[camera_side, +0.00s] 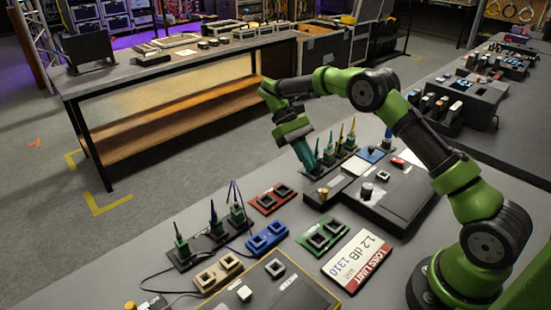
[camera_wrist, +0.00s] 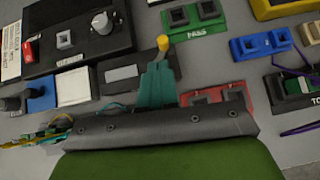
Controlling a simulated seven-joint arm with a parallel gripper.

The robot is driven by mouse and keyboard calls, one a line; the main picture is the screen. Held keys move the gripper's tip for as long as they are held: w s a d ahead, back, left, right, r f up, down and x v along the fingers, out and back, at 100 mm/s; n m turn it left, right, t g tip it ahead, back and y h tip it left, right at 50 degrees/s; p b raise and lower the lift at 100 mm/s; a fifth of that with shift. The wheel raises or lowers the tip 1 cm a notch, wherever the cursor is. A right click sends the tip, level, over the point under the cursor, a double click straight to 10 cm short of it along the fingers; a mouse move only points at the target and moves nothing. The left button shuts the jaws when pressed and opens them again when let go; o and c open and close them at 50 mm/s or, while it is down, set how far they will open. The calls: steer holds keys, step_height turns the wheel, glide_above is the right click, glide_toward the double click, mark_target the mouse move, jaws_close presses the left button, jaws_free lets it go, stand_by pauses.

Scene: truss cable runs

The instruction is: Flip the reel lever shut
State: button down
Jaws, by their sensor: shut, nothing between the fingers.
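My gripper (camera_side: 312,163) reaches down at the near end of the row of upright connectors. Its teal fingers (camera_wrist: 157,84) are together and empty. The black box also carries a grey knob (camera_side: 367,190).
Red (camera_side: 270,199), green (camera_side: 322,237) and blue (camera_side: 266,237) trays lie to the left. A loss limit card (camera_side: 357,260) lies in front. Upright connectors (camera_side: 340,140) with thin cables stand close behind my gripper.

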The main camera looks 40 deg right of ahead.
steer(key=shift+v, duration=0.9)
steer(key=shift+a, duration=0.1)
steer(key=s+a+r+m+t, duration=0.1)
steer(key=s+a+r+t, duration=0.2)
steer(key=s+r+t, duration=0.4)
steer(key=s+a+r+m+t+y, duration=0.1)
steer(key=s+a+r+m+t, duration=0.1)
steer(key=s+r+t, duration=0.5)
steer(key=s+a+t, duration=0.1)
steer(key=s+t, duration=0.1)
steer(key=s, duration=0.4)
steer(key=shift+a+r+t, duration=0.2)
steer(key=shift+a+t, duration=0.1)
steer(key=shift+a, duration=0.05)
steer(key=shift+s+d, duration=0.1)
